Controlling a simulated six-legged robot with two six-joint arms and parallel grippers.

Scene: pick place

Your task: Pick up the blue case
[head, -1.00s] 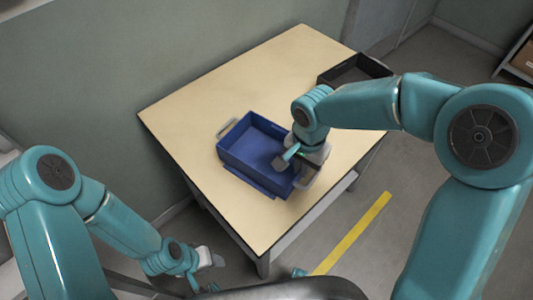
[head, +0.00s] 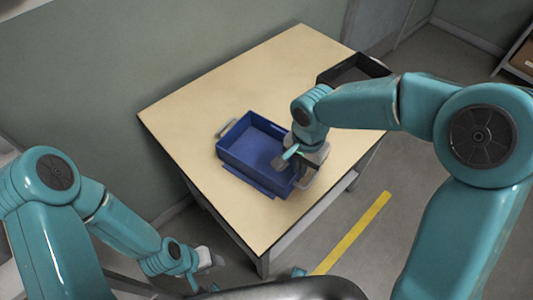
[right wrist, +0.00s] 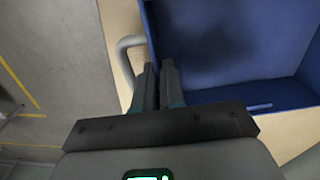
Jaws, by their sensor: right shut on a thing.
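The blue case (head: 250,147) is an open box with grey side handles, on the wooden table (head: 210,95). It looks empty in the head view. In the right wrist view the case (right wrist: 235,40) fills the upper right, with a grey handle (right wrist: 127,44) at its left side. My right gripper (right wrist: 158,72) is shut on the case's near wall, beside that handle. In the head view my right gripper (head: 300,163) is at the case's right end and hides part of it. My left gripper (head: 207,262) hangs low, off the table, and its fingers are too small to read.
A black tray (head: 352,70) stands at the table's far right corner. The table is bare to the left of and behind the case. A yellow line (head: 352,233) runs on the floor at the right. A wall is behind the table.

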